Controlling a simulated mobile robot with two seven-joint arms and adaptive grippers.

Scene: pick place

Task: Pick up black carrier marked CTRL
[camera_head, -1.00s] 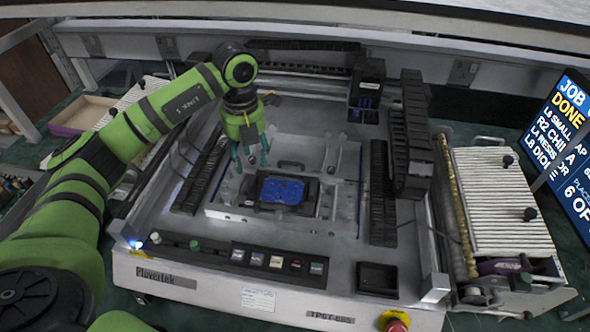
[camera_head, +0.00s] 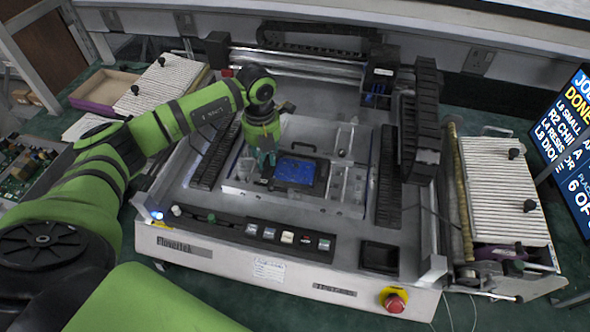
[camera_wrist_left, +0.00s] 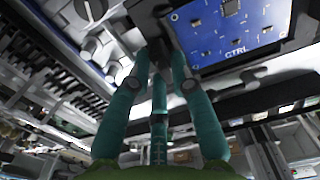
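The black carrier (camera_head: 319,179) holds a blue circuit board and lies on the metal bed of the machine. In the left wrist view the carrier (camera_wrist_left: 290,20) shows its CTRL marking at the upper right. My left gripper (camera_head: 265,160) has its teal fingers down at the carrier's left edge. In the left wrist view the fingertips (camera_wrist_left: 157,58) are close together by the carrier's near left corner. I cannot tell whether they are closed on its edge. The carrier looks flat on the bed. My right gripper is not in view.
A black gantry head (camera_head: 380,72) and cable chain (camera_head: 420,120) stand behind and right of the carrier. Clear blocks (camera_head: 346,180) sit just to its right. A row of buttons (camera_head: 287,237) and a red stop knob (camera_head: 394,301) line the front.

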